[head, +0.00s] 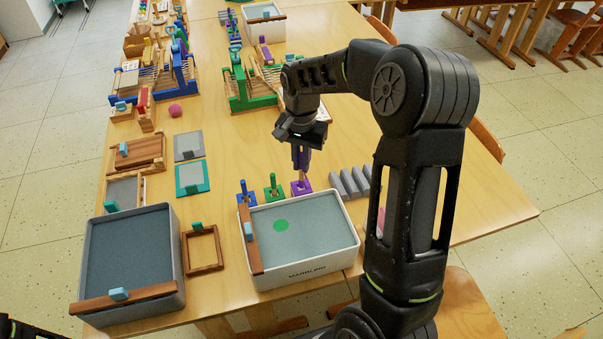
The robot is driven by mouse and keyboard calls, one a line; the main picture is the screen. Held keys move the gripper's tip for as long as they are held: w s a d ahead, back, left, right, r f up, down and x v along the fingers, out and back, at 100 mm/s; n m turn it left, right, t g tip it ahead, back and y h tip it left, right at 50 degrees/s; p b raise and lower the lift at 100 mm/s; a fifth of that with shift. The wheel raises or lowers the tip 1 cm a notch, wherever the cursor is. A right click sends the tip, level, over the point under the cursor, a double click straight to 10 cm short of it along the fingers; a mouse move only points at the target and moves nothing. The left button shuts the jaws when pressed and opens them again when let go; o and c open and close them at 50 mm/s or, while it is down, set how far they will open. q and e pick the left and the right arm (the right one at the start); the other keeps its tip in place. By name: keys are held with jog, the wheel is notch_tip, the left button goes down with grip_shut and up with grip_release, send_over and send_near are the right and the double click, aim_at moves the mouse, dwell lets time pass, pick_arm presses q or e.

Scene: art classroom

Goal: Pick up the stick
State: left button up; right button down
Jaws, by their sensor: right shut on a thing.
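My right gripper (302,158) comes down over the middle of the table, fingers pointing down, and is shut on a thin stick (302,176). Only a short lower part of the stick shows below the fingers. It stands roughly upright, right above a small purple stand (302,187). I cannot tell whether its lower end is still in the stand. My left gripper is not in view.
A green stand (273,192) and a blue stand (243,198) are left of the purple one. A white marbling tray (305,278) is in front, a grey ridged block (349,184) to the right. A grey tray (176,248) and wooden frame (220,262) lie left.

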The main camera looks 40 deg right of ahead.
notch_tip(320, 180, up, 5)
jog(key=shift+f, duration=0.1)
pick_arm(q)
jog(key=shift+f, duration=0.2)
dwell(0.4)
